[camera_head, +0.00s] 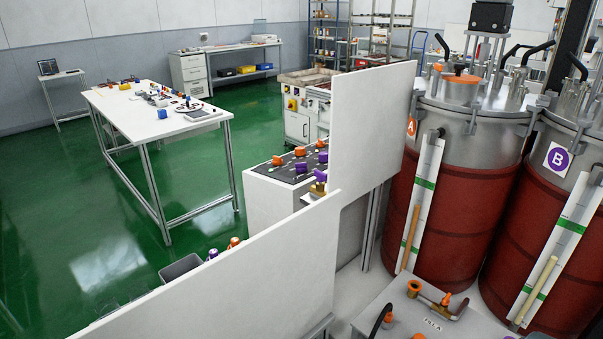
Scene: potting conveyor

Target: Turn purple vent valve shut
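Several purple parts show in the head view, and I cannot tell for sure which is the vent valve. A purple handle (320,175) sits above a brass fitting (317,189) at the edge of the white partition. More purple knobs (301,168) stand beside orange ones (277,160) on the dark top panel (268,170) of a white cabinet. Another small purple cap (212,253) shows behind the lower partition, next to an orange one (234,242). Whether any valve is open or shut is too small to tell. Neither of my grippers is in view.
Tank A (437,210) and tank B (530,235), with a purple B label (558,160), stand at the right. White partitions (368,130) (230,285) cross the middle. A grey filling surface (395,310) lies at bottom right. A white table (130,110) and open green floor (60,210) are left.

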